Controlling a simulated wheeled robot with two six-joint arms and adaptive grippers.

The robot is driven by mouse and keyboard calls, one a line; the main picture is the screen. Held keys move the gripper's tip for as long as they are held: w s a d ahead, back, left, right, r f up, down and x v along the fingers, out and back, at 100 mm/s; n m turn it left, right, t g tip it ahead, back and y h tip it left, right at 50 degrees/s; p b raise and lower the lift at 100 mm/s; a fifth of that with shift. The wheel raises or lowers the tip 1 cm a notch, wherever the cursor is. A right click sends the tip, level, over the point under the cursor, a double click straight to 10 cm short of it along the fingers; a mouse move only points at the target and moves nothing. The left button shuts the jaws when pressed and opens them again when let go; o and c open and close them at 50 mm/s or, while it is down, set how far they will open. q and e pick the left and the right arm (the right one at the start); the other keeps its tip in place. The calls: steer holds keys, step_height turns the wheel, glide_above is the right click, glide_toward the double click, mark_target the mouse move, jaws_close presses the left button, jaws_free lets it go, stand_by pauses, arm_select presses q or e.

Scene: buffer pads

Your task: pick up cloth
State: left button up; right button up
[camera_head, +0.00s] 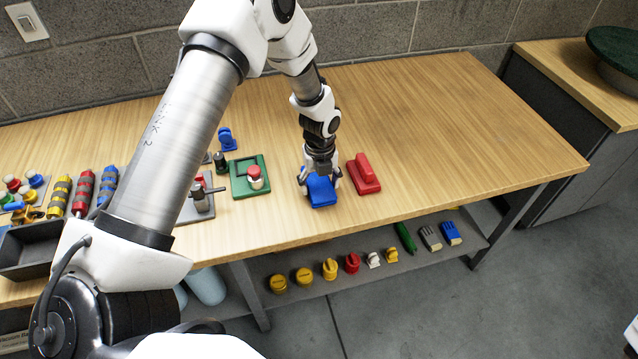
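My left gripper (320,185) points down over a blue block-like pad (322,194) on the wooden table. Its fingers are spread, one on each side of the pad. Whether they touch it I cannot tell, and the gripper hides the pad's upper part. A red pad with a raised handle (364,177) lies just to the right, apart from the gripper. No loose cloth is clearly recognisable. A grey item (430,238) and a blue item (451,234) on the lower shelf are too small to identify. My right gripper is not in view.
A green plate with a red-topped knob (254,175) and a grey plate with a metal valve (200,201) stand left of the gripper. A dark bin (28,250) and striped cylinders sit farther left. The table's right side is clear. Several small yellow pieces line the lower shelf.

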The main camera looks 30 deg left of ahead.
mark_target(319, 186)
arm_select(q)
steer(key=c, duration=0.3)
steer(key=shift+f, duration=0.1)
steer(key=shift+c, duration=0.8)
steer(key=shift+w+r, duration=0.25)
steer(key=shift+r, duration=0.15)
step_height(319, 186, up, 2)
steer(key=shift+w+r+b, duration=0.1)
steer(key=shift+b, duration=0.35)
steer(key=shift+s+r, duration=0.2)
steer(key=shift+s, duration=0.45)
steer(key=s+b, duration=0.1)
steer(key=s, duration=0.3)
steer(key=s+b, duration=0.2)
steer(key=s, duration=0.3)
steer(key=s+d+r+b, duration=0.1)
steer(key=s+b, duration=0.1)
steer(key=s, duration=0.3)
steer(key=shift+s+r, duration=0.25)
steer(key=shift+s, duration=0.25)
